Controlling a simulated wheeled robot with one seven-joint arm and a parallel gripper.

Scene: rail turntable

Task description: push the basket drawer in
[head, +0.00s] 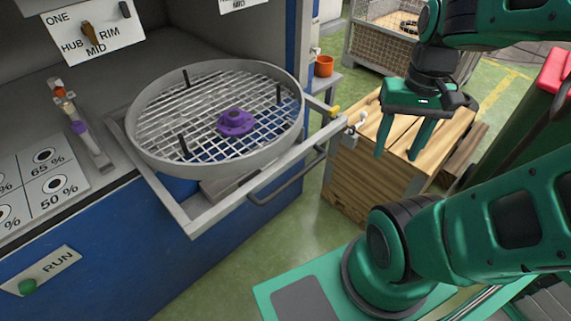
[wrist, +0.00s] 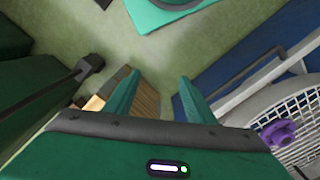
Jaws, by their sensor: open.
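The basket drawer (head: 192,222) is a light grey frame that stands pulled out of the blue cabinet. It carries a round wire-mesh basket (head: 150,162) with several dark posts and a purple hub (head: 236,122) in its middle. A dark bar handle (head: 285,182) runs along the drawer's front. My gripper (head: 401,152) is open and empty, fingers pointing down, above the wooden crate and right of the drawer, apart from it. In the wrist view the fingers (wrist: 158,98) are spread, and part of the basket (wrist: 290,112) with the purple hub (wrist: 281,133) shows at the right edge.
A wooden crate (head: 375,172) stands right of the drawer's outer corner. The blue cabinet (head: 130,245) has a green RUN button (head: 28,286) and a panel with percent marks (head: 50,187). An orange cup (head: 323,66) and a wire cage (head: 366,49) are behind. Green floor lies before the drawer.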

